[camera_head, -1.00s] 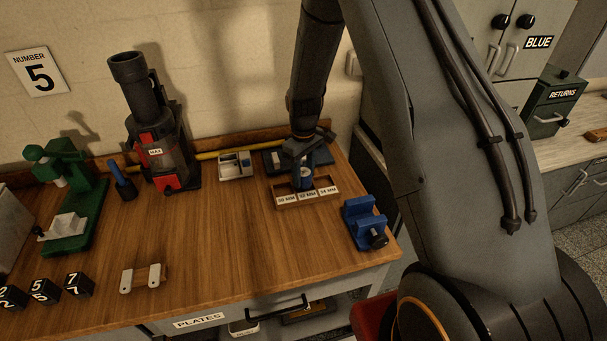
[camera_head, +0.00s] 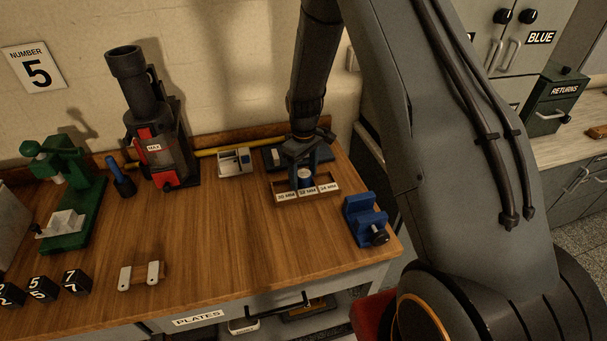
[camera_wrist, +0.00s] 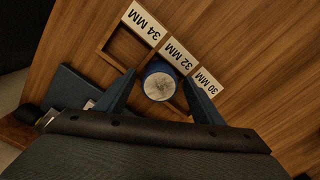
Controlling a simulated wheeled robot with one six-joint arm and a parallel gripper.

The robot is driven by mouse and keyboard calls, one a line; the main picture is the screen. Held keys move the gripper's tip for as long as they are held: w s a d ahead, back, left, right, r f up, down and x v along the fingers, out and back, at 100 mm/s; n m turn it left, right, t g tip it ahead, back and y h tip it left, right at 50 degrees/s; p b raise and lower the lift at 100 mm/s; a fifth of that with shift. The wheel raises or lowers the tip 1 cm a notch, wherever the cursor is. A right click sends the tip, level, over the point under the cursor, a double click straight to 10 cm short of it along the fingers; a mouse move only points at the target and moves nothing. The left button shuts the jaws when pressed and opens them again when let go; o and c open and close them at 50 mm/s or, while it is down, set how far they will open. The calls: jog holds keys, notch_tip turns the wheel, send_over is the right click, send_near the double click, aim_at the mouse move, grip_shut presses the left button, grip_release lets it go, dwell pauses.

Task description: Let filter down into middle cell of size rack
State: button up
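The filter (camera_wrist: 160,84) is a short cylinder with a pale grey round top and a blue side. It sits at the middle cell of the wooden size rack (camera_wrist: 108,50), behind the label 32 MM, and looks upright. In the head view the filter (camera_head: 305,177) shows small between the fingers; the rack (camera_head: 273,188) has labels 30, 32 and 34 MM from left to right. The filter's lower part and the cell floor are hidden.
A blue vise (camera_head: 364,218) stands right of the rack. A small grey tray (camera_head: 236,162) lies to its left, and a dark blue flat item (camera_wrist: 75,88) lies behind it. The black and red machine (camera_head: 155,130) stands farther left. The table front is mostly clear.

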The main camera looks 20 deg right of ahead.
aim_at(303, 173)
notch_tip(303, 173, up, 7)
jog(key=shift+r+b, duration=0.15)
jog(key=shift+b, duration=1.05)
jog(key=shift+r, duration=0.25)
jog(key=shift+s+r, duration=0.3)
jog(key=s+r+m, duration=0.3)
jog(key=s, duration=0.8)
jog(key=s+r+m+t+b, duration=0.1)
jog(key=s+r+m, duration=0.2)
jog(key=s, duration=0.8)
jog(key=shift+s+r+m, duration=0.3)
jog(key=shift+r, duration=0.35)
